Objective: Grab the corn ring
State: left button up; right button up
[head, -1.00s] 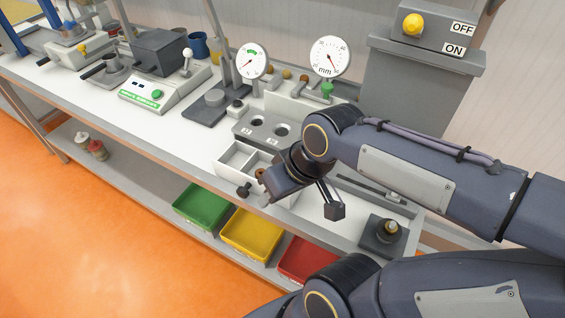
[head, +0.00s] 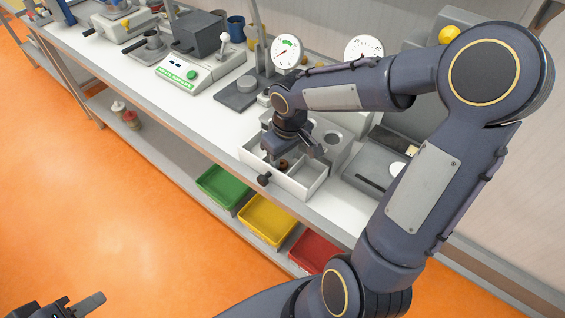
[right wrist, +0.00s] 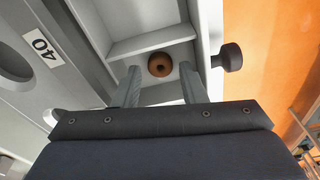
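The corn ring, a small brown-orange ring with a dark hole (right wrist: 160,65), lies in a compartment of the white tray (right wrist: 150,41) in the right wrist view. In the head view the ring (head: 284,166) shows partly beneath my right gripper (head: 280,160), which points down over the tray (head: 312,183). In the right wrist view my right gripper (right wrist: 160,84) is open, its two fingers apart on either side of the ring's line, with nothing between them. My left gripper (head: 78,304) is at the bottom left of the head view, away from the bench and partly cut off.
A dark knob (head: 265,179) sticks out from the tray's front. A grey block with round holes (head: 332,138) stands behind the tray. Dial gauges (head: 285,53) and a scale (head: 188,72) stand further along the bench. Green, yellow and red bins (head: 268,219) are below.

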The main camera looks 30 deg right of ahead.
jog(key=shift+w+f, duration=0.15)
jog(key=shift+f, duration=0.6)
jog(key=c, duration=0.5)
jog(key=shift+r, duration=0.1)
jog(key=shift+c, duration=0.2)
